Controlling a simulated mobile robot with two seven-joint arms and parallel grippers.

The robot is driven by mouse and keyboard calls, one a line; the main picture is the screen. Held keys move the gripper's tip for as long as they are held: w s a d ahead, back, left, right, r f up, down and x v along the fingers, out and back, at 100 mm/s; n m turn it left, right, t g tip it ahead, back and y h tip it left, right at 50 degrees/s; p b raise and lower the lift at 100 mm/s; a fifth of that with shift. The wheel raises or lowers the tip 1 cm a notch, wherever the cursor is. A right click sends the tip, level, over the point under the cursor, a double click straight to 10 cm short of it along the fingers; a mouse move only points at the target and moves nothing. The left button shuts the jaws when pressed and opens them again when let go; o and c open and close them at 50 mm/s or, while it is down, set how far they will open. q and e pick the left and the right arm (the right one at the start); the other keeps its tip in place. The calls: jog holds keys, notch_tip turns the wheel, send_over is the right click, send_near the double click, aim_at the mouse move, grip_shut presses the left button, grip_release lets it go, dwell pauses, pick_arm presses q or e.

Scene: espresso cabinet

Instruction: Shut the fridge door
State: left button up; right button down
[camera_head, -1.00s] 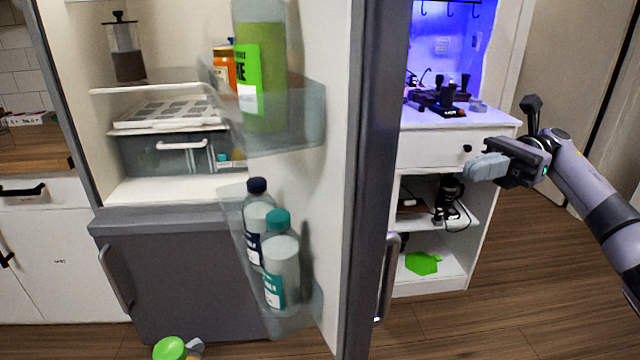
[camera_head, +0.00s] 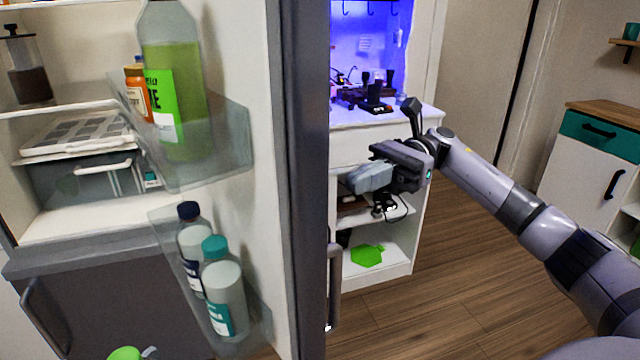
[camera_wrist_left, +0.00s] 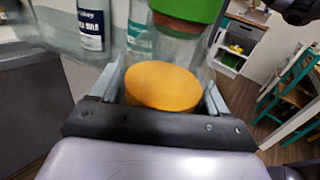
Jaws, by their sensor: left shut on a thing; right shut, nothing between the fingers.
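The fridge door (camera_head: 258,60) stands wide open, its inner side with clear shelves facing left and its dark edge toward me. Its grey handle (camera_head: 335,285) is on the outer side at the right. The fridge interior (camera_head: 70,225) lies open at the left. My right gripper (camera_head: 362,178) is shut and empty, to the right of the door's outer side. It looks apart from the door, but the gap is hard to judge. My left gripper (camera_wrist_left: 165,90) is shut on a clear jar with yellow-orange at its near end (camera_wrist_left: 165,82) and a green lid (camera_head: 125,354).
The door shelves hold a green bottle (camera_head: 178,100), an orange-labelled jar (camera_head: 138,92) and two capped bottles (camera_head: 222,290). A white coffee cabinet (camera_head: 400,255) stands behind my right gripper. Open wooden floor (camera_head: 470,300) lies at the right.

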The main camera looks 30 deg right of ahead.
jog(key=shift+s+a+p, duration=0.15)
jog(key=shift+a+p, duration=0.3)
jog(key=shift+a, duration=1)
jog(key=shift+s+a+p, duration=0.15)
jog(key=shift+a+p, duration=0.25)
jog(key=shift+a, duration=1.05)
